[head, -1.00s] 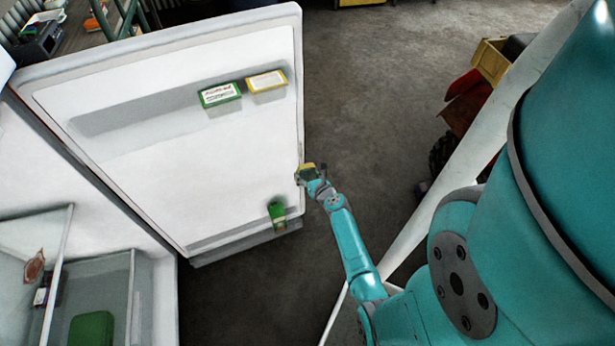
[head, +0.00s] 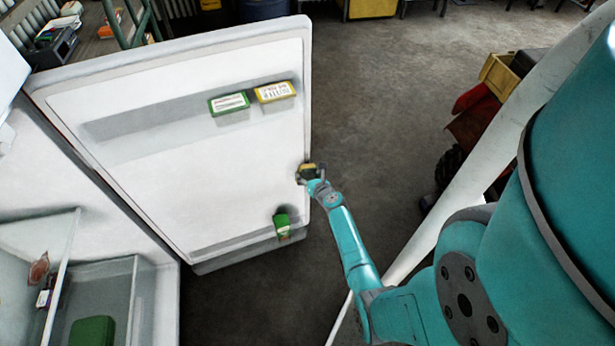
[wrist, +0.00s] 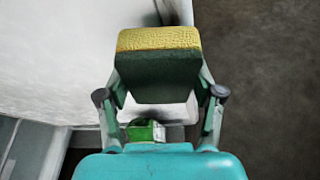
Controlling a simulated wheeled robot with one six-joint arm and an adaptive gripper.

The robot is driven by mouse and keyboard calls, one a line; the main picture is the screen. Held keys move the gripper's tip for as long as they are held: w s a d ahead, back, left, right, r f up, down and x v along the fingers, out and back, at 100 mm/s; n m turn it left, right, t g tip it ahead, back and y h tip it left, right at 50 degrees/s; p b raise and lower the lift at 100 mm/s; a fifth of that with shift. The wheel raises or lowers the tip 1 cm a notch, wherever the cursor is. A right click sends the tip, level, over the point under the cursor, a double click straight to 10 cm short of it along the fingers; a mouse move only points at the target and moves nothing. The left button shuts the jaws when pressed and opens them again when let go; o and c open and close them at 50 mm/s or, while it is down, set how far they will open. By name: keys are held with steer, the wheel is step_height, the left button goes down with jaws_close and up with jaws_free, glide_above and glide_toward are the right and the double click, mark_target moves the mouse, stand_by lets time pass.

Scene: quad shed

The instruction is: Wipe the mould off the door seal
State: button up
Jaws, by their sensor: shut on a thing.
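The open fridge door (head: 180,165) stands with its white inner face toward me. The door seal (head: 306,105) runs along its outer edge. My gripper (head: 310,173) is at the lower half of the door's right edge, shut on a sponge (head: 303,171). In the wrist view the sponge (wrist: 158,62) has a yellow layer and a dark green layer, and sits between both fingers of my gripper (wrist: 160,95). The sponge overlaps the door's edge; I cannot tell whether it touches the seal. A dark patch (wrist: 174,10) shows along the door edge beyond the sponge.
A green carton (head: 282,226) stands in the bottom shelf, below my gripper. The floor (head: 400,110) right of the door is clear.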

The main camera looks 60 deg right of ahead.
steer(key=shift+w+d, duration=1.05)
steer(key=shift+w, duration=0.15)
stand_by(0.9)
steer(key=shift+s, duration=0.1)
